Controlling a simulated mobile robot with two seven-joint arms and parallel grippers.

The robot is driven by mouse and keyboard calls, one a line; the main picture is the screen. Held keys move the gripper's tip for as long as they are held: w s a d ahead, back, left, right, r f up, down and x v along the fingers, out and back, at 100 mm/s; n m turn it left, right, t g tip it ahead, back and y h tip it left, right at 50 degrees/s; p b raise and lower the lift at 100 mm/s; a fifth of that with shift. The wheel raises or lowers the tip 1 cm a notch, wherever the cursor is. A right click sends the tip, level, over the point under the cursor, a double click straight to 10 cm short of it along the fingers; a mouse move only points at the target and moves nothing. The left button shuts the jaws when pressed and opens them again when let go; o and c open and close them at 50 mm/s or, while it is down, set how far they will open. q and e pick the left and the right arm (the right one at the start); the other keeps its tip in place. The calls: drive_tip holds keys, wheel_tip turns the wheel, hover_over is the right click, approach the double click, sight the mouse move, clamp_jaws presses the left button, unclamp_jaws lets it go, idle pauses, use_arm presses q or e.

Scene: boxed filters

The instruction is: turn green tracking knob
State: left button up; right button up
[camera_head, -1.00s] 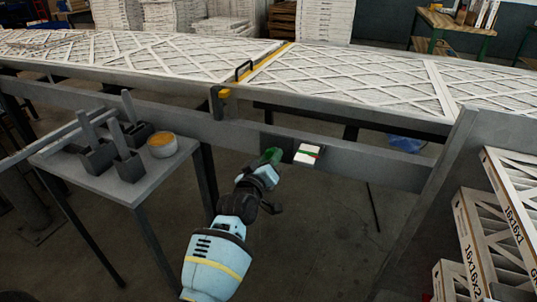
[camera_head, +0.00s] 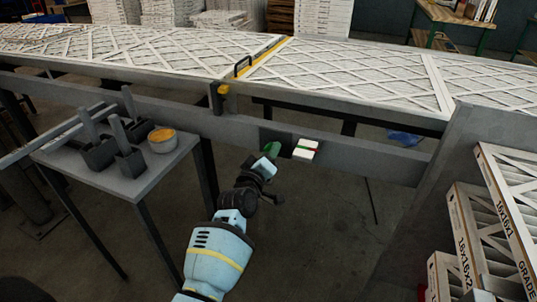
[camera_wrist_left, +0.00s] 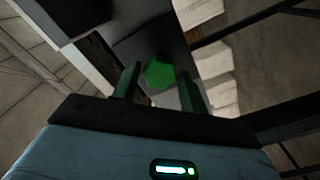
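The green tracking knob (camera_head: 272,149) sits on the dark plate on the front rail of the conveyor frame, beside a white label with red and green marks (camera_head: 305,150). In the left wrist view the knob (camera_wrist_left: 159,75) shows as a green polygon just ahead of my fingers. My left gripper (camera_head: 266,161) is at the knob in the head view and partly overlaps it. In the wrist view my left gripper (camera_wrist_left: 158,88) is open, its two green-tinted fingers apart with the knob's face between and beyond their tips. I cannot tell whether they touch it. My right gripper is out of view.
A small grey table (camera_head: 150,180) with several dark scoop-like holders and an orange-topped tin (camera_head: 163,140) stands at left. Boxed filters (camera_head: 480,235) are stacked at right. A yellow-black latch (camera_head: 220,97) sits on the rail above. Open floor lies below.

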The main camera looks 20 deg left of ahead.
use_arm(q)
drive_tip(key=o, duration=0.3)
drive_tip(key=s, duration=0.7)
drive_tip(key=shift+s+p, duration=0.4)
drive_tip(key=shift+p, duration=0.05)
drive_tip(key=shift+a, duration=0.1)
